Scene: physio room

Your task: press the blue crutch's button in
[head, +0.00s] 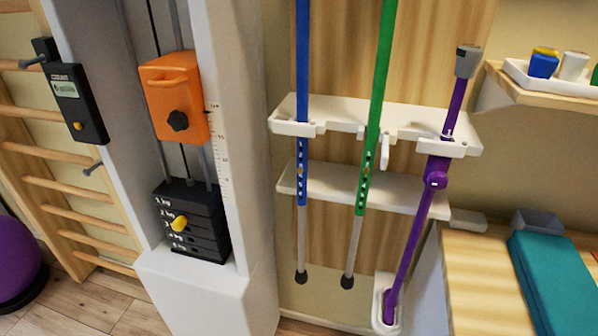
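The blue crutch (302,70) hangs upright in the white rack (345,117), left of the other two. Its blue tube has a row of holes below the upper rack bar, with a small yellowish button (300,170) among them. A grey lower tube (301,235) ends in a dark rubber tip (301,277). The crutch's top is cut off by the picture's upper edge. Whether the button stands out or is pressed in is too small to tell. Neither of my grippers shows in the head view.
A green crutch (380,60) and a purple stick (418,230) stand to the right in the rack. A weight machine with an orange block (174,97) is on the left. A bench with a teal pad (555,285) is at lower right.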

